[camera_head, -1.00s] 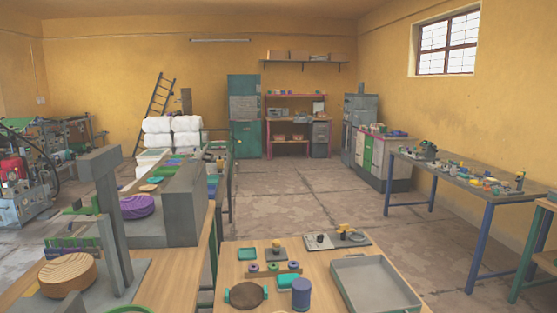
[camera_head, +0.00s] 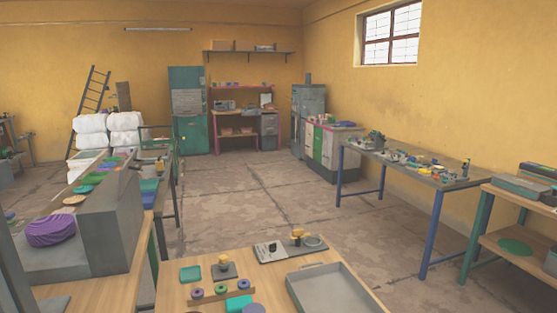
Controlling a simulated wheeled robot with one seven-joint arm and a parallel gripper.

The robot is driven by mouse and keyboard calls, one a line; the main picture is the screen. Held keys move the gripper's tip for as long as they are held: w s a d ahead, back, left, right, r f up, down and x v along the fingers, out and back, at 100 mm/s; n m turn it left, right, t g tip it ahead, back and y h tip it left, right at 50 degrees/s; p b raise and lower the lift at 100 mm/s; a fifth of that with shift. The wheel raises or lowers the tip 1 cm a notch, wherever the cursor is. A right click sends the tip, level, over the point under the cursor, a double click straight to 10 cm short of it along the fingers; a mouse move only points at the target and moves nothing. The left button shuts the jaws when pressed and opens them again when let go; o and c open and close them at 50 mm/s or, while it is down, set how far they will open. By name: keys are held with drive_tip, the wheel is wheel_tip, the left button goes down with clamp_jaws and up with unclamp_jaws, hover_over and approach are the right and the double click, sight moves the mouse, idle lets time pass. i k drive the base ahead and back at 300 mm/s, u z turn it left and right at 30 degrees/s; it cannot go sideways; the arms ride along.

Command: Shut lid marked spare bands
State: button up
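No lid with a readable "spare bands" mark shows in the head view. Grey and green box-like things (camera_head: 524,186) stand on the right-hand shelf bench by the picture's right edge. They are too small to tell whether any has a lid or a label. My gripper is not in view.
A wooden table with an open grey tray (camera_head: 338,290) is in front. A grey block press (camera_head: 110,222) with a purple disc (camera_head: 51,231) is at left. A cluttered workbench (camera_head: 405,166) stands by the right wall. The floor (camera_head: 245,205) between is clear.

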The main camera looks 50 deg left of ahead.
sight(127, 171)
drive_tip(key=z, duration=0.5)
drive_tip(key=i, duration=3.1)
drive_tip(key=u, duration=3.15)
drive_tip(key=i, duration=4.3)
